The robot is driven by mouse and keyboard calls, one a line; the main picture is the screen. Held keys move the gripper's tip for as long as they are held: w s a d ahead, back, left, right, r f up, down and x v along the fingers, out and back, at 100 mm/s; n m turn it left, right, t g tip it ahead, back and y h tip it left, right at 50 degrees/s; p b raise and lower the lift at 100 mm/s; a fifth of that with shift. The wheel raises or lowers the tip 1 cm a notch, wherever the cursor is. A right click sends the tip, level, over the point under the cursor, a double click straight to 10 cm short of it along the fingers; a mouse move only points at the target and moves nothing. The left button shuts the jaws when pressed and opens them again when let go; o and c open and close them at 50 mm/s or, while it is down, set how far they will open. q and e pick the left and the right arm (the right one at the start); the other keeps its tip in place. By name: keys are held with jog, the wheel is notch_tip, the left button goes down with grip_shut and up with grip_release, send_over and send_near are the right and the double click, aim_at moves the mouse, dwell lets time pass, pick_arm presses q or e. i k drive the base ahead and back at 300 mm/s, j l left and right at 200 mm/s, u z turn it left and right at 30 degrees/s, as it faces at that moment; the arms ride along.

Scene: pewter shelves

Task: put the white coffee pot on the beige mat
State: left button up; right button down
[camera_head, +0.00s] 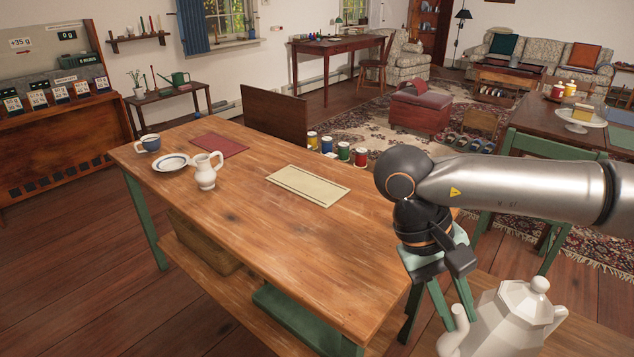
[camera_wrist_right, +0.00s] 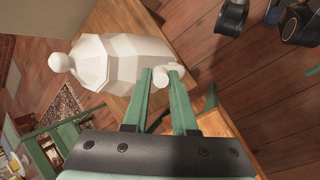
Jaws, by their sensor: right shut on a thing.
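The white faceted coffee pot (camera_head: 508,318) is at the lower right of the head view, cut by the bottom edge. Its lid with a round knob is on top. My right gripper (camera_head: 457,318) is shut on a slim projecting part on the pot's left side; I cannot tell whether this is handle or spout. In the right wrist view the pot (camera_wrist_right: 125,60) lies beyond the fingertips (camera_wrist_right: 162,76), which close around that white part. The beige mat (camera_head: 308,185) lies flat and bare on the wooden table (camera_head: 240,215), left of my right arm. My left gripper is not in view.
A white pitcher (camera_head: 206,170), a rimmed plate (camera_head: 171,162), a blue cup (camera_head: 149,143) and a dark red mat (camera_head: 219,145) occupy the table's left part. The table's front half is clear. A green-framed table (camera_head: 560,115) stands at the right.

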aim_at(301, 181)
jog(key=i+j+z, duration=0.15)
jog(key=j, duration=0.2)
jog(key=j+z, duration=0.1)
jog(key=j, duration=0.25)
jog(key=i+j+z, duration=0.15)
jog(key=j, duration=0.2)
jog(key=i+j, duration=0.1)
jog(key=j, duration=0.4)
jog(key=i+j, duration=0.1)
jog(key=j, duration=0.4)
jog(key=i+j+z, duration=0.1)
jog(key=j, duration=0.35)
jog(key=i+j, duration=0.1)
jog(key=j, duration=0.4)
jog(key=i+l, duration=0.25)
jog(key=i, duration=0.1)
